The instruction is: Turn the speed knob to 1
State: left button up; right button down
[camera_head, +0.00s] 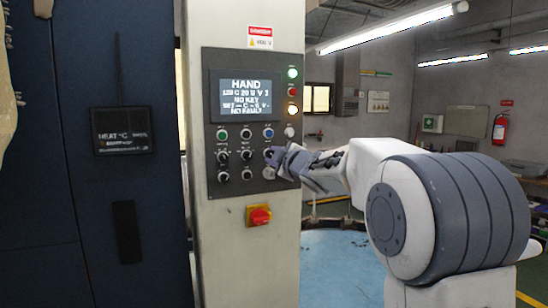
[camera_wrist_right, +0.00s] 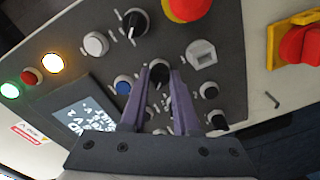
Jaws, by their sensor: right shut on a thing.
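The control panel (camera_head: 212,130) is dark grey and sits on a pale upright column. It carries rows of small knobs and buttons below a lit display (camera_head: 245,100) reading HAND, NO KEY and NO FAULT. My right gripper (camera_head: 274,158) is at the panel's right side, by the rightmost column of controls. My left gripper is not in view.
A red-and-yellow switch (camera_head: 258,216) is below the panel. A dark blue cabinet (camera_head: 110,200) stands left. Small knobs crowd both fingers.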

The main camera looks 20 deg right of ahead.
jog(key=c, duration=0.6)
grip_release()
jog(key=shift+c, duration=0.2)
jog(key=s+b, duration=0.1)
jog(key=s, duration=0.9)
jog(key=shift+s+d+r, duration=0.15)
jog(key=shift+s+d, duration=0.1)
jog(key=shift+d, duration=0.1)
jog(key=shift+d, duration=0.1)
